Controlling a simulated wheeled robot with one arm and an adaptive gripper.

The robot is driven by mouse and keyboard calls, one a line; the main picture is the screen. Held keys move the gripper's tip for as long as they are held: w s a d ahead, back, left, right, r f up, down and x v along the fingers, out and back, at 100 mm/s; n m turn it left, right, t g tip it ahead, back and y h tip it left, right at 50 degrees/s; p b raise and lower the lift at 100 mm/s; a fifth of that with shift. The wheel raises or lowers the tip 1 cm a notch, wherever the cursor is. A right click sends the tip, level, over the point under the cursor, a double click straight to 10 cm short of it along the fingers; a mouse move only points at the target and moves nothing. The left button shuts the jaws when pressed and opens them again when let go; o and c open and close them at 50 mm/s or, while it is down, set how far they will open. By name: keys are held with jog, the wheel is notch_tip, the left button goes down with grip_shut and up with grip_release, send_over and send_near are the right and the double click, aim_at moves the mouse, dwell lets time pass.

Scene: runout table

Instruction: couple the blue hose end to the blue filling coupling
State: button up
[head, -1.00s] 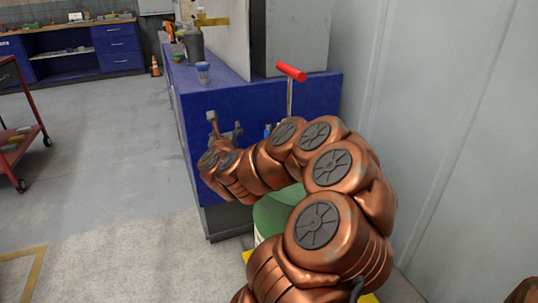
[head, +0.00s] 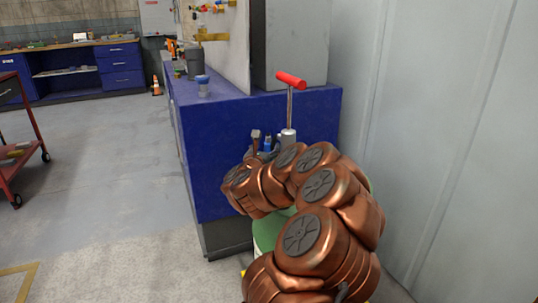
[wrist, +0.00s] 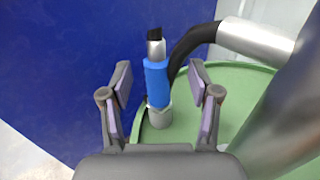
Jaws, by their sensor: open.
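A blue-sleeved fitting (wrist: 157,84) with a metal neck and a dark top stands upright over the green drum lid (wrist: 240,80) in the wrist view. I cannot tell whether it is the hose end or the filling coupling. My gripper (wrist: 160,78) is open, with a finger on each side of the fitting and gaps showing on both sides. A black hose (wrist: 190,40) curves from behind the fitting to a metal cylinder (wrist: 255,40). In the head view, small blue parts (head: 267,143) show beside the pump, and my arm hides most of the drum.
The pump (head: 288,137) with its red T-handle (head: 291,80) rises from the drum. A blue bench (head: 190,160) stands behind it, holding a cup (head: 203,86) and a grey container (head: 194,62). A pale wall (head: 450,120) bounds the right.

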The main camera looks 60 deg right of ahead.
aim_at(267, 144)
jog(key=shift+b+x, duration=0.3)
jog(key=shift+x, duration=1.75)
jog(key=shift+w+a, duration=0.1)
jog(key=shift+c, duration=0.5)
grip_shut()
